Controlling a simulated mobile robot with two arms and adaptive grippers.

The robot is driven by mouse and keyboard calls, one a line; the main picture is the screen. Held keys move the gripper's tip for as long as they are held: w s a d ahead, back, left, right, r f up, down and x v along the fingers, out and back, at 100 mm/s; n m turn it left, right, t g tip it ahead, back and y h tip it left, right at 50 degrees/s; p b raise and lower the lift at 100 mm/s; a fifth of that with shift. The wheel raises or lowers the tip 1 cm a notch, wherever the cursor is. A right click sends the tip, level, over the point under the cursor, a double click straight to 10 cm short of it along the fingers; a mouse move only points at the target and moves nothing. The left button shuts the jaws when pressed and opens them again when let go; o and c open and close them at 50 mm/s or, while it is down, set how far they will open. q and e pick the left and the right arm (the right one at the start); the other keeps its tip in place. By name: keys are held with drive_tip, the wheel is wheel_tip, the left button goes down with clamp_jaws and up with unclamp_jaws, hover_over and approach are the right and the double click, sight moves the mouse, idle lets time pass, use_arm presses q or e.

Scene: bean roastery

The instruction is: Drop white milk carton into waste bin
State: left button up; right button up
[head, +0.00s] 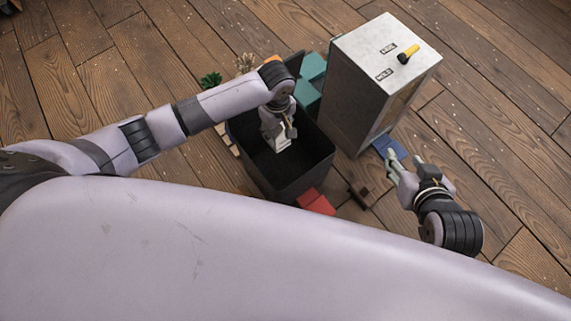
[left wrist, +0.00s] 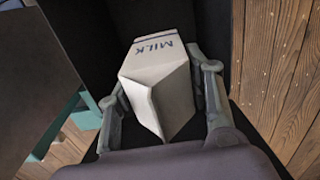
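The white milk carton (left wrist: 158,62), with MILK in dark letters, sits between the fingers of my left gripper (left wrist: 160,105) in the left wrist view. The fingers lie along both of its sides and look closed on it. In the head view the left gripper (head: 278,133) points down over the opening of the black waste bin (head: 315,170). Only a small pale part of the carton (head: 283,144) shows below it there. The bin's dark inside lies behind the carton. My right gripper (head: 398,163) is right of the bin, its fingers apart and empty.
Teal objects (head: 310,78) lie behind the bin. A red item (head: 315,201) and a brown item (head: 363,193) lie in front. Wooden floor is open around them.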

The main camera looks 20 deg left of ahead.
use_arm(q)
drive_tip(key=o, duration=0.5)
wheel_tip(320, 180, up, 12)
drive_tip(key=shift+r, duration=0.1)
idle(0.5)
